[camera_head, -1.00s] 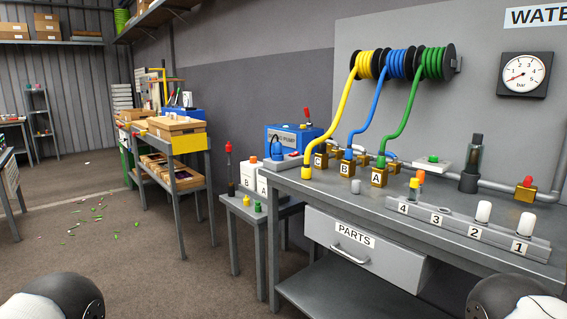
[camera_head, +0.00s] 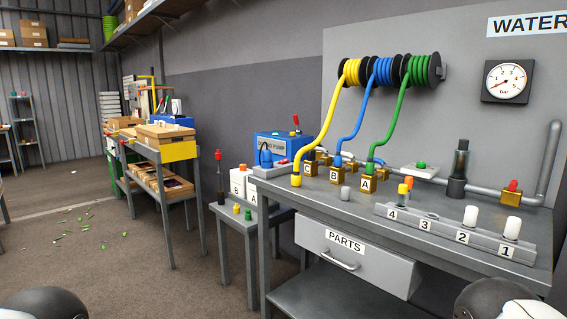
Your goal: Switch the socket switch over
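A light grey socket block (camera_head: 272,172) sits at the left end of the grey workbench. A blue plug (camera_head: 267,156) stands in it, with its cord looping up. A small red piece (camera_head: 283,161) on the block looks like its switch; it is too small to tell which way it is tipped. The blue pump box (camera_head: 280,146) with a red-topped lever stands just behind. Neither gripper is in view; only dark, rounded parts of my arms show at the two bottom corners.
The workbench (camera_head: 330,205) carries brass blocks with yellow, blue and green hoses, and a numbered rack (camera_head: 455,232). A low side table (camera_head: 235,218) with white canisters stands left of it. The floor (camera_head: 120,275) is open in front, with green scraps farther left.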

